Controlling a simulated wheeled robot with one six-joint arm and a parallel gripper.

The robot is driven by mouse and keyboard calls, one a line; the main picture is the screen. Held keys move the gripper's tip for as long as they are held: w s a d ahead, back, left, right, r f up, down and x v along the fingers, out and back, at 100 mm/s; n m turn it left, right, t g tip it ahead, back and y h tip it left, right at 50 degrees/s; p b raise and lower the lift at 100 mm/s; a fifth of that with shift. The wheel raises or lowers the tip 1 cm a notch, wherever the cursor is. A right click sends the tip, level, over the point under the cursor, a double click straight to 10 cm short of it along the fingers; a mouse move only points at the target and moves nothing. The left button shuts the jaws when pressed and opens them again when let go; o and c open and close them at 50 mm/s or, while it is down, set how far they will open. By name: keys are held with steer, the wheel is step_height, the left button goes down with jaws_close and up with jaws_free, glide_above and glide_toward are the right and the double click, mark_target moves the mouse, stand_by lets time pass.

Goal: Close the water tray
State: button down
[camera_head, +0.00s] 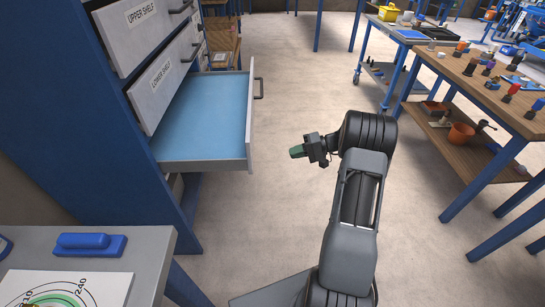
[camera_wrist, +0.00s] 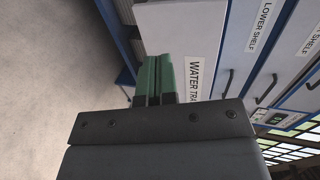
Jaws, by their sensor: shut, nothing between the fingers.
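The water tray (camera_head: 205,112) is a pulled-out drawer with a light blue bottom, below the lower shelf drawer in the head view. Its grey front panel faces right and carries a dark handle (camera_head: 259,88). My gripper (camera_head: 297,151) has green fingertips and is to the right of the tray's front, apart from it in the head view. In the wrist view, the fingers (camera_wrist: 155,75) are shut and empty in front of the white panel (camera_wrist: 180,35), partly covering its "WATER TRA…" label (camera_wrist: 194,80).
The upper shelf (camera_head: 140,30) and lower shelf (camera_head: 165,90) drawers are above the tray in the blue cabinet. A workbench (camera_head: 490,90) with colored items stands at right. A grey table (camera_head: 150,245) is at lower left. The floor (camera_head: 290,75) between is clear.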

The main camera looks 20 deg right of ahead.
steer(key=r+x, duration=0.1)
steer(key=x, duration=1.2)
steer(key=shift+w+a, duration=0.15)
steer(key=shift+a, duration=0.2)
steer(key=shift+r, duration=0.1)
